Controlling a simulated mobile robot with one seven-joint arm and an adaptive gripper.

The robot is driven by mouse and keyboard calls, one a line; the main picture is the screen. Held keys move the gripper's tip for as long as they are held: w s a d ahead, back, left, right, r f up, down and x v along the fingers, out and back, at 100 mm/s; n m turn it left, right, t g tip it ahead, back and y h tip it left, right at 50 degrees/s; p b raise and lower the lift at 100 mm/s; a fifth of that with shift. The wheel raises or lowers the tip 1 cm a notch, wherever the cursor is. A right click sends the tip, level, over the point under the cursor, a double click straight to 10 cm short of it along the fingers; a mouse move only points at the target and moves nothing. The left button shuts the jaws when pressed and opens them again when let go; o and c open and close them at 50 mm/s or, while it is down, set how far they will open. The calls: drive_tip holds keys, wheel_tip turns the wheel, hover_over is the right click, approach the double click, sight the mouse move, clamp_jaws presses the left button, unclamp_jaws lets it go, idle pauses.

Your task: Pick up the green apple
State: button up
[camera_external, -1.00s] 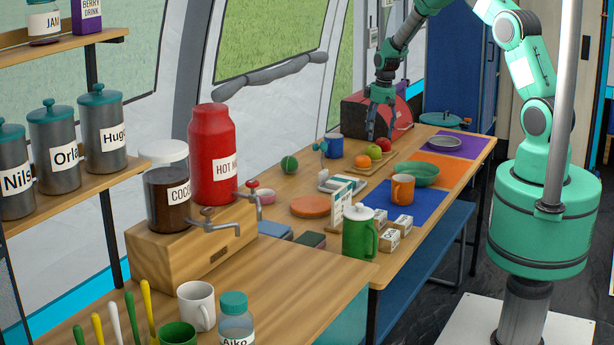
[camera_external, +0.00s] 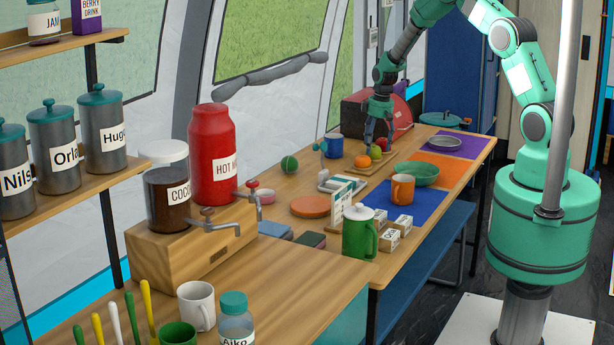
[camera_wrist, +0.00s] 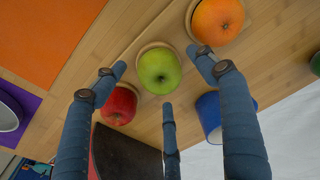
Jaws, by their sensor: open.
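The green apple (camera_wrist: 159,71) sits on a round recess of a wooden board in the wrist view, between an orange (camera_wrist: 217,20) and a red apple (camera_wrist: 119,104). In the external view the green apple (camera_external: 376,152) is partly covered by my fingers. In the external view my gripper (camera_external: 377,142) points down just above the board, over the green apple. I cannot tell whether any finger touches it.
A green bowl (camera_external: 422,174) and an orange mug (camera_external: 403,188) stand in front.

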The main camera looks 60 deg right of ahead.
drive_tip(key=shift+w+f, duration=0.15)
drive_tip(key=shift+f, duration=0.75)
drive_tip(key=c, duration=1.3)
